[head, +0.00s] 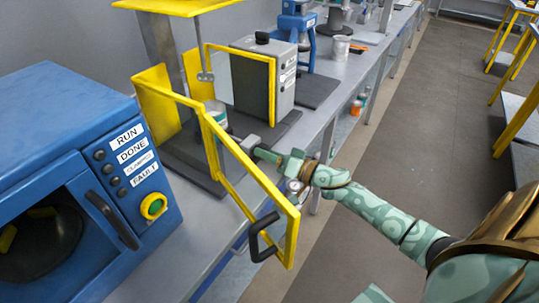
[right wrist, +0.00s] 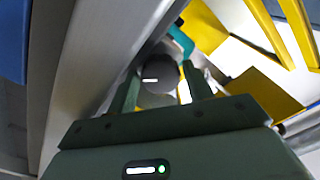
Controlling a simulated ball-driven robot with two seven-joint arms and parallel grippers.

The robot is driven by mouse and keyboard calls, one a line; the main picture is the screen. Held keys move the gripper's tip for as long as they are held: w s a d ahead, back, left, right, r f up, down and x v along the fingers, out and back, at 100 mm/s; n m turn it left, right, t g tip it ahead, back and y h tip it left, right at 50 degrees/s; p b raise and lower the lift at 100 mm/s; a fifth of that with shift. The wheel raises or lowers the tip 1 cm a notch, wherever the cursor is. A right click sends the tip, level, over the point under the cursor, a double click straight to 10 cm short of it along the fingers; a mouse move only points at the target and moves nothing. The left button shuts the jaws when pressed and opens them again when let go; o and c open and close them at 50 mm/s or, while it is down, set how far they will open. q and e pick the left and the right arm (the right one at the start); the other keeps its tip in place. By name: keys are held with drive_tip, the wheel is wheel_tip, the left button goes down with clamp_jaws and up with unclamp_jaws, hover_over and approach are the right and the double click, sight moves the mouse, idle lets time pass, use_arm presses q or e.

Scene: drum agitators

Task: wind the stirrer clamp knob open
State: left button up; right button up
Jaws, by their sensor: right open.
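A dark round knob (right wrist: 158,78) with a short white mark shows in the right wrist view, between the two open fingers of my right gripper (right wrist: 162,88). I cannot tell whether either finger touches it. In the head view my right gripper (head: 266,154) reaches in from the right to a small grey part (head: 250,143) beside the yellow-framed guard door; the knob's face is not clear there. The stirrer's thin shaft (head: 199,45) hangs from a yellow top, with a small grey end. My left gripper is not in view.
The yellow guard door (head: 262,180) stands swung outward, its black handle (head: 263,238) close to my right forearm. A blue machine (head: 60,150) with labelled buttons stands at the left. A grey box (head: 265,75) is behind. The floor (head: 415,130) at right is clear.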

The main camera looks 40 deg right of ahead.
drive_tip(key=c, duration=0.7)
drive_tip(key=shift+n, duration=0.3)
